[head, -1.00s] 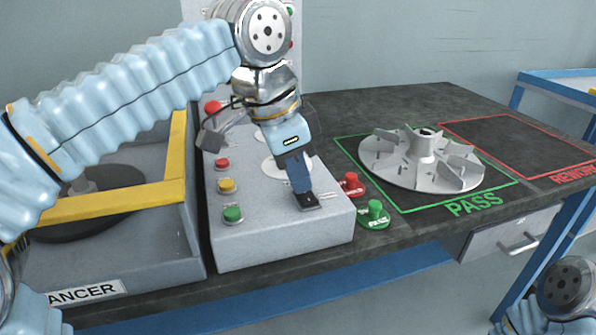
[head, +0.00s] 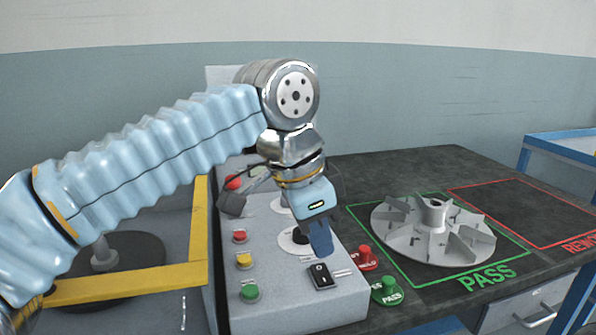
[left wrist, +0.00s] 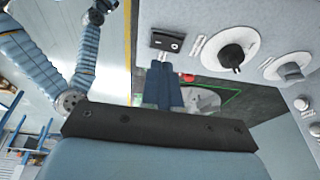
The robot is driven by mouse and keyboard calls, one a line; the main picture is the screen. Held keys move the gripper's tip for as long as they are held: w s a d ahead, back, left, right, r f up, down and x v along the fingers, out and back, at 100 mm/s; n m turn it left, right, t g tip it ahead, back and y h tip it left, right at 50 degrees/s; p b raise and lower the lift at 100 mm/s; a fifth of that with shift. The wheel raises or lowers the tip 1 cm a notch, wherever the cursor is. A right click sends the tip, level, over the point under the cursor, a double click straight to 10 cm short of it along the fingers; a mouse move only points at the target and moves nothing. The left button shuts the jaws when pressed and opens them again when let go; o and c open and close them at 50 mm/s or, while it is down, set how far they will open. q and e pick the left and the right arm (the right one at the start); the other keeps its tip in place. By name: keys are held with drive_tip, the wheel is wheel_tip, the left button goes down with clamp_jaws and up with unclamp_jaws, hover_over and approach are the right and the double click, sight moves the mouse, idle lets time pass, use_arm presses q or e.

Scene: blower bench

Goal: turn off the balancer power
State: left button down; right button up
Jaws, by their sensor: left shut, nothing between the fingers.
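The balancer's sloped grey control box (head: 290,318) carries a black rocker switch (head: 322,276) with white marks near its front right corner. The switch also shows in the left wrist view (left wrist: 167,41). I cannot tell which way its rocker is tipped. My left gripper (head: 321,250) is shut and empty, its fingertips pointing down just behind the switch in the head view. In the left wrist view the closed fingers (left wrist: 162,72) end close to the switch; I cannot tell whether they touch the box. My right gripper is not seen in the head view.
Red (head: 239,236), yellow (head: 244,260) and green (head: 249,291) buttons line the box's left side. Dials sit behind the switch. Red (head: 366,257) and green (head: 387,290) tags lie right of the box. A grey impeller (head: 432,235) rests in the PASS square.

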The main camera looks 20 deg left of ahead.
use_arm(q)
drive_tip(key=v, duration=0.9)
drive_tip(key=shift+a+r+b, duration=0.15)
drive_tip(key=shift+r+b, duration=0.15)
drive_tip(key=shift+r, duration=0.1)
